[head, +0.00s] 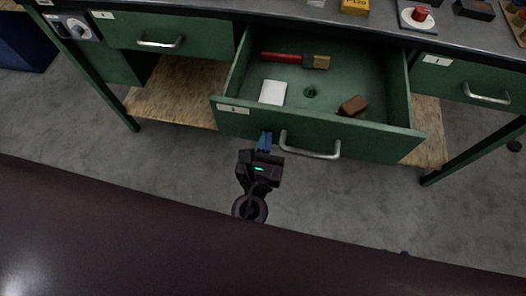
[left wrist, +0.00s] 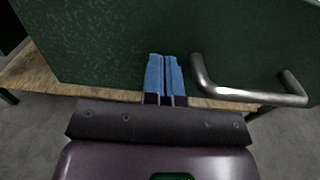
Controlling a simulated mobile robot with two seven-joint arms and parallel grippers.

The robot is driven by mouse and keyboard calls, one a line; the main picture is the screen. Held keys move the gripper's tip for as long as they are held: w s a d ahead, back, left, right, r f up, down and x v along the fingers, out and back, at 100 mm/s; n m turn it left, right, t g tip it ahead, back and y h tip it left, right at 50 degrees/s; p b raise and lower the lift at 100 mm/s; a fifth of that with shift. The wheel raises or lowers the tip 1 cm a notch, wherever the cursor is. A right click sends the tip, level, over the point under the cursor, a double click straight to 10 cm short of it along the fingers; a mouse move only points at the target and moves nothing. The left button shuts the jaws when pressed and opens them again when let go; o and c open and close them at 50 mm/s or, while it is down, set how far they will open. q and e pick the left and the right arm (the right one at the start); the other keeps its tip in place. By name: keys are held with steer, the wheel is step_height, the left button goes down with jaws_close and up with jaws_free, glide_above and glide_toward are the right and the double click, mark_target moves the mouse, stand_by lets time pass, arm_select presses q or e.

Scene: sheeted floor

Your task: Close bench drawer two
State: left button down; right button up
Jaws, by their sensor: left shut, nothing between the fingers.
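The open green drawer (head: 350,140) in the middle of the bench is pulled well out. Its label is too small to read surely. Its front carries a silver bar handle (head: 310,150), which also shows in the left wrist view (left wrist: 240,95). My left gripper (head: 265,141) has its blue fingers shut and empty. They point at the drawer front, just left of the handle. In the left wrist view the closed fingers (left wrist: 166,75) overlap the green front (left wrist: 120,40); I cannot tell if they touch. A tiny blue bit at the lower right may be my right gripper (head: 404,253).
Inside the drawer lie a red-handled tool (head: 290,58), a white pad (head: 272,92), a small green piece (head: 310,92) and a brown block (head: 353,106). Closed drawers flank it left (head: 200,35) and right (head: 465,82). A wooden lower shelf (head: 175,95) lies below. The grey floor in front is clear.

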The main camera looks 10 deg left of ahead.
arm_select(q)
steer(key=shift+w, duration=0.3)
steer(key=p, duration=0.2)
glide_toward(283, 70)
steer(key=s+r, duration=0.2)
steer(key=s, duration=0.1)
steer(key=s+r, duration=0.2)
steer(key=r, duration=0.1)
steer(key=shift+s+d+r, duration=0.15)
steer(key=shift+s+d, duration=0.1)
steer(key=shift+s, duration=0.1)
steer(key=w, duration=0.4)
steer(key=w+b, duration=0.1)
steer(key=w, duration=0.4)
steer(key=w+f, duration=0.1)
steer(key=w, duration=0.4)
steer(key=shift+w+a, duration=0.2)
steer(key=shift+a, duration=0.1)
steer(key=shift+w+r+b, duration=0.1)
steer(key=shift+w+b, duration=0.25)
steer(key=shift+w, duration=0.25)
steer(key=shift+w+a+r, duration=0.1)
steer(key=shift+r, duration=0.25)
